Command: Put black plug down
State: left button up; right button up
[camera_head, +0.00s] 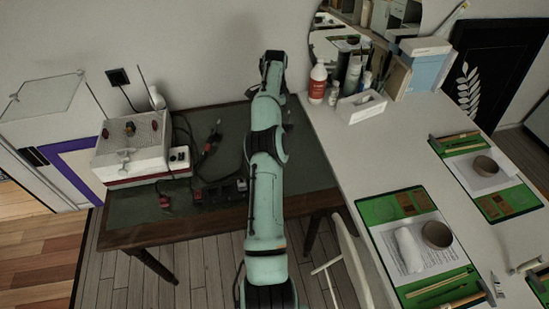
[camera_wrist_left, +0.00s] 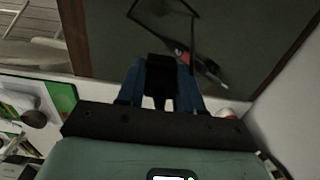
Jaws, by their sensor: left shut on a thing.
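In the left wrist view, my left gripper (camera_wrist_left: 162,78) has two blue fingers shut on the black plug (camera_wrist_left: 161,68). The plug is held over the dark green tabletop (camera_wrist_left: 105,45). I cannot tell whether it touches that surface. In the head view, my left arm reaches across the right part of the green-topped table (camera_head: 310,160). Its far end is near the back wall, and the arm hides the fingers and the plug there. My right gripper is not in view.
A red-and-black connector (camera_head: 213,135) lies mid-table. A white worktop (camera_head: 345,150) with bottles adjoins on the right.

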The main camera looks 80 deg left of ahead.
pick_arm(q)
notch_tip(320, 180, down, 15)
jog(key=b, duration=0.3)
jog(key=shift+b, duration=0.4)
notch_tip(320, 180, down, 5)
jog(key=shift+r, duration=0.1)
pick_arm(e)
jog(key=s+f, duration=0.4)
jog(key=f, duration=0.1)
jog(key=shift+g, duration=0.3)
pick_arm(q)
jog(key=shift+s, duration=0.1)
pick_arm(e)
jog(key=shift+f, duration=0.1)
pick_arm(q)
jog(key=shift+f, duration=0.65)
jog(key=o, duration=1.1)
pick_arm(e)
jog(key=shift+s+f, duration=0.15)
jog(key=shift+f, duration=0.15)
